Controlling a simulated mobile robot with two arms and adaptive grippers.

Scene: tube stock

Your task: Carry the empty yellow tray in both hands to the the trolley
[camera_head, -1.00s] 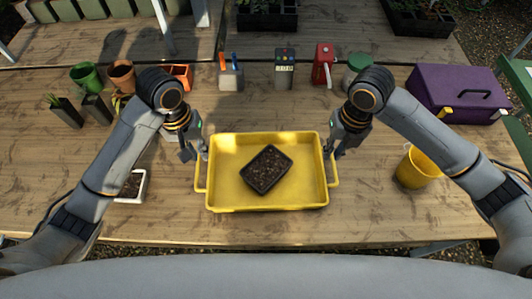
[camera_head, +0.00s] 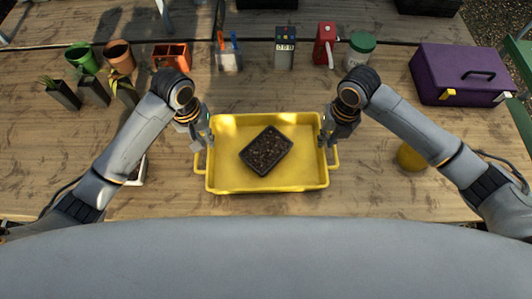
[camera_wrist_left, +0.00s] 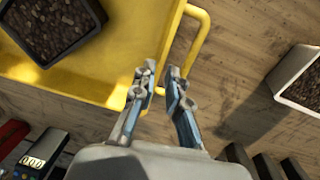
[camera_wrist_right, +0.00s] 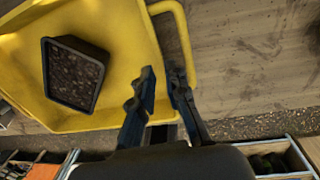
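The yellow tray (camera_head: 225,180) lies flat on the wooden table with a loop handle at each short end. It is not empty: a black pot of soil (camera_head: 265,151) stands in it. My left gripper (camera_head: 205,144) is at the far end of the left handle. In the left wrist view its fingers (camera_wrist_left: 160,78) are apart, with the handle (camera_wrist_left: 203,25) close by them. My right gripper (camera_head: 326,142) is at the far end of the right handle. In the right wrist view its fingers (camera_wrist_right: 163,78) are apart beside the handle (camera_wrist_right: 184,35). The fingers partly hide both handles. No trolley is identifiable.
A white pot (camera_wrist_left: 302,78) stands left of the tray, mostly behind my left arm. A yellow pot (camera_head: 411,158) is at the right, partly hidden. A purple toolbox (camera_head: 455,75), a red device (camera_head: 325,44), a counter (camera_head: 285,48) and several pots line the back.

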